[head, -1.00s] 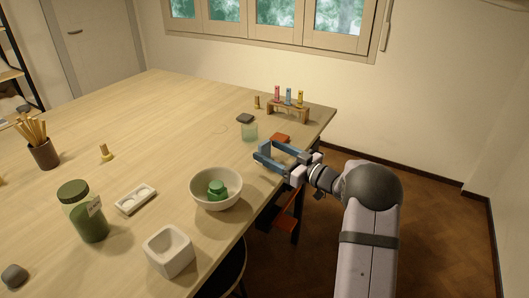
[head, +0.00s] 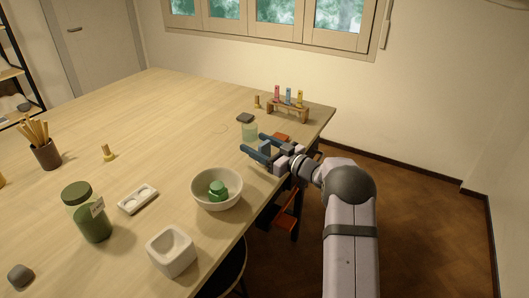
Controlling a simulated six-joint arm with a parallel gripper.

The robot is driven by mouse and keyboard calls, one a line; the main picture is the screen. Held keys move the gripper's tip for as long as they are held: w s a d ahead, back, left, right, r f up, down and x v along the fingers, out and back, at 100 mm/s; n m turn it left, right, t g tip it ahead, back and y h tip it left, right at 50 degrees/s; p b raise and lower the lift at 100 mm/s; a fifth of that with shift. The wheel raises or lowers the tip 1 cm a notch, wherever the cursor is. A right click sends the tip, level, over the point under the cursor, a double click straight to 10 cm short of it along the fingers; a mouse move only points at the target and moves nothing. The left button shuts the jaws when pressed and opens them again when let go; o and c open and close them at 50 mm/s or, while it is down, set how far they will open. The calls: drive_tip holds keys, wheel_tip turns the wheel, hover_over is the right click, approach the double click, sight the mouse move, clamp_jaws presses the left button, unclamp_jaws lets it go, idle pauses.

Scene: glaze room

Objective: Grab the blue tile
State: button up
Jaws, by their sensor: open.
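A blue tile (head: 289,95) stands upright in a small wooden rack (head: 287,107) near the far right corner of the table. It stands between a pink tile (head: 277,93) and a yellow tile (head: 299,98). My gripper (head: 254,144) is open over the right edge of the table, nearer to me than the rack and apart from it. Its blue fingers point left. Nothing clear shows held between them.
A glass jar (head: 250,131) stands close beyond the fingertips. A reddish slab (head: 281,136) lies behind my gripper, partly hidden. A dark block (head: 245,118) lies left of the rack. A white bowl (head: 217,201) with a green thing inside stands nearer me.

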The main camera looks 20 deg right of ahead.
drive_tip(key=shift+w+a, duration=0.3)
drive_tip(key=shift+w, duration=0.1)
drive_tip(key=c, duration=1.2)
wheel_tip(320, 180, up, 10)
drive_tip(key=shift+b, duration=0.4)
